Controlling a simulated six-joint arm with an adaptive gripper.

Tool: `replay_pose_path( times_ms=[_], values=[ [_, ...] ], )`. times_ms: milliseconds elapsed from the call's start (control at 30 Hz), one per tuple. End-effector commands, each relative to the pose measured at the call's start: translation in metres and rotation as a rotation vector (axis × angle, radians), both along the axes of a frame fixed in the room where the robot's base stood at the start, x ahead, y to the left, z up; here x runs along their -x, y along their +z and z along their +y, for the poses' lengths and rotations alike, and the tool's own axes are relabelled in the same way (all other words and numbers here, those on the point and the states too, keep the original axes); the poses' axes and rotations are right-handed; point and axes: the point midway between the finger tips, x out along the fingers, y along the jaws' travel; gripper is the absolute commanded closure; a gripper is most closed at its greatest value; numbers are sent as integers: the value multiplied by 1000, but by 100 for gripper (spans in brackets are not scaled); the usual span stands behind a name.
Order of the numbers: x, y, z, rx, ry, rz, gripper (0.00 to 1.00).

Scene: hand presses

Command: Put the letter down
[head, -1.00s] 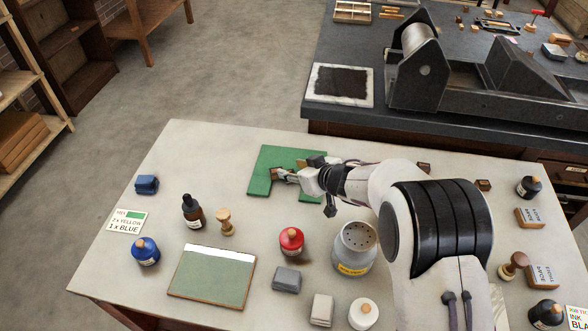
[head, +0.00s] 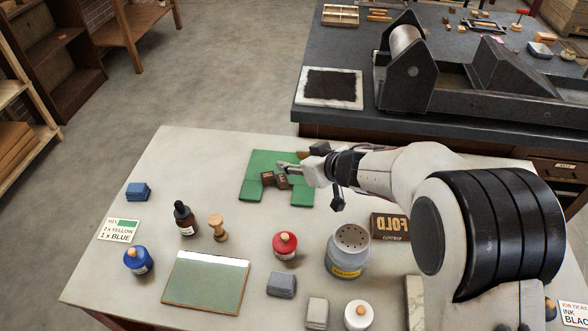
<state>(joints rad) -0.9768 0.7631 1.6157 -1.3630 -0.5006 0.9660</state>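Two small brown blocks (head: 275,181), which look like type letters, sit side by side at the green board (head: 258,165). The board has a notch in its near edge, and the blocks are at that notch. My gripper (head: 278,165) is low over the board, just behind the blocks, its fingers pointing left. The fingers are too small to show whether they are open or hold anything. I cannot tell whether they touch a block.
A grey perforated tin (head: 348,251), a red-capped jar (head: 285,246) and a brown FOLD block (head: 389,227) stand nearer. A glass slab (head: 206,283), dropper bottle (head: 186,219) and wooden stamp (head: 217,228) are at left. A press (head: 408,75) stands behind. My arm hides the table's right part.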

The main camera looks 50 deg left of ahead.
Motion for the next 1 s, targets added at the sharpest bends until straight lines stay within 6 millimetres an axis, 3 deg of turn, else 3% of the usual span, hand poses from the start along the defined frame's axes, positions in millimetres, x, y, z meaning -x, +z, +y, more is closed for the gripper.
replay_pose_path(
  times_ms=[300, 1000],
  values=[
    [0, 16, 0, 0, -1, -1, 63],
    [0, 16, 0, 1, -1, 1, 63]
  ],
)
